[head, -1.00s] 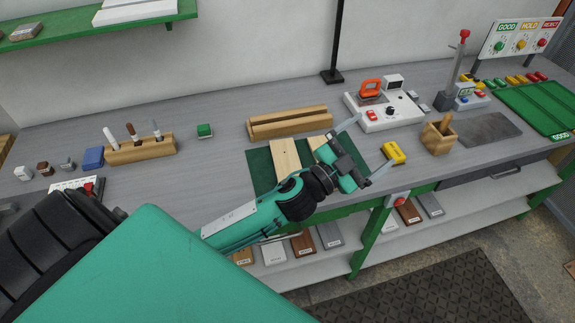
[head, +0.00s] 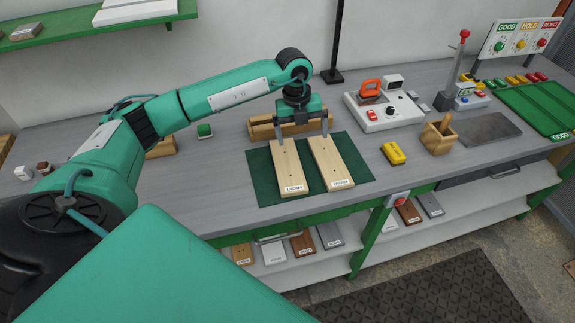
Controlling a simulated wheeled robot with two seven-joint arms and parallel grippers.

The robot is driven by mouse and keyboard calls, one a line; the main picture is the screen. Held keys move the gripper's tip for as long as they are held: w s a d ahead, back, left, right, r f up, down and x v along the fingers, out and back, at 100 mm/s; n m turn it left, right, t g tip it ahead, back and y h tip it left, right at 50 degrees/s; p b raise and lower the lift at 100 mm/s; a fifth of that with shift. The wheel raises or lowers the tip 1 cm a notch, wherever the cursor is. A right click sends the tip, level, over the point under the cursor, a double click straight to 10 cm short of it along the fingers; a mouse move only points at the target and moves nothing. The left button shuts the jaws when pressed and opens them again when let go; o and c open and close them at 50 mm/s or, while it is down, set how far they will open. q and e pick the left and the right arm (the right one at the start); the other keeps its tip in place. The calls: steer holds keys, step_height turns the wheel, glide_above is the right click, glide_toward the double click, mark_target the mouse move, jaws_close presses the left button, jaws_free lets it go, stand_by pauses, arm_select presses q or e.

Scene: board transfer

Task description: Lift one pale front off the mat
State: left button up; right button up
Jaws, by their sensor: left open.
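Two pale fronts lie side by side on the dark green mat (head: 264,188) in the head view, each with a white label at its near end. One is the left pale front (head: 291,167), the other the right pale front (head: 331,162). My left gripper (head: 304,138) points down above the far ends of the fronts, jaws open. One finger is over the left front and the other over the right front. I cannot tell whether the fingertips touch the wood. My right gripper is not in view.
A wooden rack (head: 262,128) stands behind the mat, partly hidden by my gripper. A yellow block (head: 394,153), a wooden holder (head: 438,138) and a white device (head: 383,111) stand to the right. Labelled sample boards (head: 302,243) lie on the shelf below. Grey worktop is clear between them.

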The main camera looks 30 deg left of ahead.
arm_select(q)
steer(key=a+r+n+y, duration=0.1)
steer(key=a+y, duration=0.1)
steer(key=a, duration=0.2)
steer(key=p, duration=0.3)
glide_above(287, 162)
steer(key=f, duration=0.7)
steer(key=shift+w+d+f, duration=0.1)
steer(key=shift+w+f, duration=0.15)
steer(key=shift+f, duration=0.4)
steer(key=shift+s+f+p, duration=0.15)
steer(key=shift+f+p, duration=0.3)
step_height(287, 162, down, 3)
steer(key=shift+s+f+p, duration=0.15)
steer(key=shift+p, duration=0.75)
steer(key=shift+f, duration=0.55)
steer(key=c, duration=1.2)
steer(key=shift+r, duration=0.15)
